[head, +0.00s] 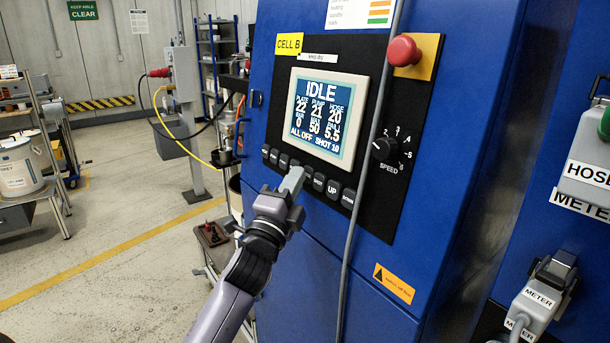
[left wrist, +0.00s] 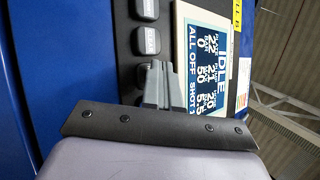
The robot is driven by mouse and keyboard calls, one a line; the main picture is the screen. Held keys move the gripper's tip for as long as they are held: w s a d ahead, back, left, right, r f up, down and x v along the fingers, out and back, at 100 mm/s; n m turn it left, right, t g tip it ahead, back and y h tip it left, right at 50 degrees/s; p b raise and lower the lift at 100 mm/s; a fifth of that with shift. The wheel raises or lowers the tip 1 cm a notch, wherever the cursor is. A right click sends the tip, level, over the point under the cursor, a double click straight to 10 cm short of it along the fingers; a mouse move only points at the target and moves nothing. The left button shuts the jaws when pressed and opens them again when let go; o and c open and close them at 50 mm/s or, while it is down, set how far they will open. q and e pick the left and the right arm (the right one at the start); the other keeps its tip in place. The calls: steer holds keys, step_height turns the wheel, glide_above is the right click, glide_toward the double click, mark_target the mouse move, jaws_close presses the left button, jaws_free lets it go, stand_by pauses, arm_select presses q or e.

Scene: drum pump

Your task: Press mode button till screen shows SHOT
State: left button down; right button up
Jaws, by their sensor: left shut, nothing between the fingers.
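The screen (head: 327,116) on the blue cabinet reads IDLE at the top, with plate, pump and hose figures below. Its bottom line reads ALL OFF and SHOT 10. A slanted row of dark buttons runs under it; one button (head: 333,189) reads UP. Most other labels are too small to read, so I cannot tell which is the mode button. My left gripper (head: 296,178) is shut and empty, its tips at the middle of the row, hiding part of it. In the left wrist view the fingertips (left wrist: 157,72) are beside a button (left wrist: 146,41); contact is unclear.
A red mushroom button (head: 403,50) and a speed knob (head: 385,148) sit right of the screen. A grey cable (head: 366,175) hangs down the panel front. Grey HOSE (head: 586,172) and METER (head: 541,299) units are at the right. Open floor lies left.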

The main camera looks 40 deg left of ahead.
arm_select(q)
steer(key=shift+s, duration=0.1)
steer(key=shift+s+a+r+p, duration=0.1)
steer(key=shift+s+p, duration=0.1)
steer(key=shift+s, duration=0.15)
steer(key=shift+s+a+r+p, duration=0.1)
steer(key=shift+s+p, duration=0.05)
steer(key=shift+s, duration=0.2)
steer(key=shift+s+a+r+p, duration=0.15)
steer(key=shift+s+a+p, duration=0.15)
steer(key=shift+s, duration=0.5)
steer(key=shift+s+a+r+p, duration=0.15)
steer(key=shift+s+p, duration=0.1)
steer(key=shift+s, duration=0.5)
steer(key=shift+s+a+r+p, duration=0.1)
steer(key=shift+s+a+p, duration=0.2)
steer(key=shift+s, duration=0.5)
